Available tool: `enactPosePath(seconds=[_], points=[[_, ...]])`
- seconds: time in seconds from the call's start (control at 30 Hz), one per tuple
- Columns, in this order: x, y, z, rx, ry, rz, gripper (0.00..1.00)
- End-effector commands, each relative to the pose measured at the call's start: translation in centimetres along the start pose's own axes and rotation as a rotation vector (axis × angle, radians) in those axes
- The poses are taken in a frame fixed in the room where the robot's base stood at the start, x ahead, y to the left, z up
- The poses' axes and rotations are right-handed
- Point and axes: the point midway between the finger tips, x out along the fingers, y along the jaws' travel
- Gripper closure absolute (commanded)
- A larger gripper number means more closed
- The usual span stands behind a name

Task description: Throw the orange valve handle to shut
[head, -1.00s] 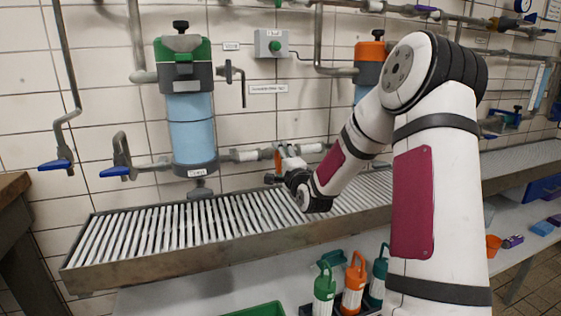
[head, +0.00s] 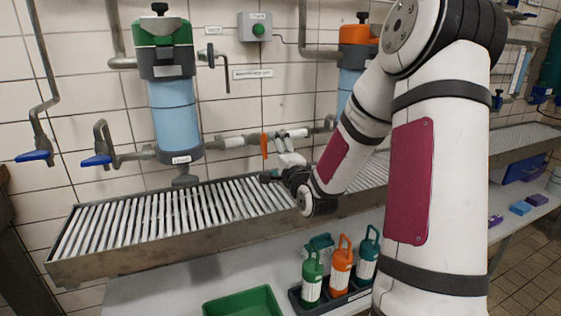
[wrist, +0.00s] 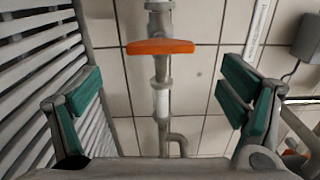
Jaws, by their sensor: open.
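The orange valve handle (head: 264,146) sits on the horizontal wall pipe between the two blue filter housings, in the head view. It hangs upright there, crosswise to the pipe. In the wrist view the orange handle (wrist: 160,47) lies across the pipe, ahead of my gripper and between the lines of its fingers. My gripper (wrist: 163,90) is open and empty, with green pads far apart on either side. In the head view my gripper (head: 274,176) is just below and right of the handle, above the rack. I see no contact with the handle.
A slatted metal rack (head: 150,265) runs below the pipe. A filter housing (head: 172,105) stands left of the handle. Blue-handled taps (head: 97,160) are farther left. Colored bottles (head: 340,265) and a green bin (head: 243,302) are on the lower shelf.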

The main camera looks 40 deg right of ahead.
Motion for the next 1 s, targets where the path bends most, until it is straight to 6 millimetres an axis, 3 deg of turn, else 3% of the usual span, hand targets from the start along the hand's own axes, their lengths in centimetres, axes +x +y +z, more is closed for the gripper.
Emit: enactPosePath(seconds=[0.1, 0.3, 1.0], points=[[-2.1, 0.0, 0.0, -0.002, 0.000, 0.000, 0.10], [-4.0, 0.0, -0.1, 0.000, 0.001, 0.000, 0.10], [-4.3, 0.1, 0.3, -0.018, -0.005, 0.014, 0.10]])
